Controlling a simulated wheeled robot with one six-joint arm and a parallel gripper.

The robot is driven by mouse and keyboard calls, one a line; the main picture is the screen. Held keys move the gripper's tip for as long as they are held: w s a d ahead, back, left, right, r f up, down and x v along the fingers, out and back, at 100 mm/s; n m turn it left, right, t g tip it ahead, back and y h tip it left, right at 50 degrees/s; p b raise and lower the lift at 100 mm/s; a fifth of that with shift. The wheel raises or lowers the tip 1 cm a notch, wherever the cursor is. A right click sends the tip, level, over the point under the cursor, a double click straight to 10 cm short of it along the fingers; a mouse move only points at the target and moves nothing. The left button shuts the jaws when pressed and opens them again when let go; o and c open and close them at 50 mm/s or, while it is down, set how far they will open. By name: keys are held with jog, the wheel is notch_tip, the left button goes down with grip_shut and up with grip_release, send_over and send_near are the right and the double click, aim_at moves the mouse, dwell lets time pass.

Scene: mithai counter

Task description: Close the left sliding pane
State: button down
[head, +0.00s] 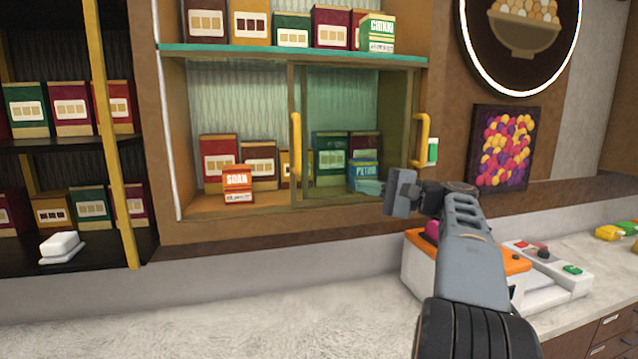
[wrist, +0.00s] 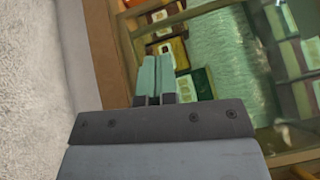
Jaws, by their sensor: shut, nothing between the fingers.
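The glass-fronted cabinet has a left sliding pane (head: 345,105) that stands to the right, overlapping the right half. The left half of the cabinet is uncovered. A yellow upright handle (head: 296,145) sits at that pane's left edge. A second yellow handle (head: 421,140) is at the right edge of the front. My gripper (head: 369,187) is shut and empty, in front of the lower right part of the glass, right of and below the left handle. In the wrist view its fingertips (wrist: 155,68) are together, pointing toward the cabinet; no handle is clearly visible there.
Inside are sweet boxes, including an orange SOAN box (head: 237,184) in the open left half and a teal PETHA box (head: 364,173). An orange-and-white counter machine (head: 415,262) stands below my arm. The white counter (head: 220,310) is clear at left.

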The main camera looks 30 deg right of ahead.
aim_at(313, 172)
jog(key=p+x, duration=0.1)
jog(key=x, duration=0.2)
jog(key=r+p+x, duration=0.1)
jog(key=x, duration=0.5)
jog(key=shift+w+d+r+p, duration=0.15)
jog(key=shift+w+r+p, duration=0.05)
jog(key=shift+r+p, duration=0.2)
jog(key=shift+s+a+r, duration=0.1)
jog(key=shift+a+r, duration=0.05)
jog(key=shift+a, duration=0.9)
jog(key=shift+a+p, duration=0.3)
jog(key=shift+a, duration=0.45)
jog(key=shift+a, duration=0.1)
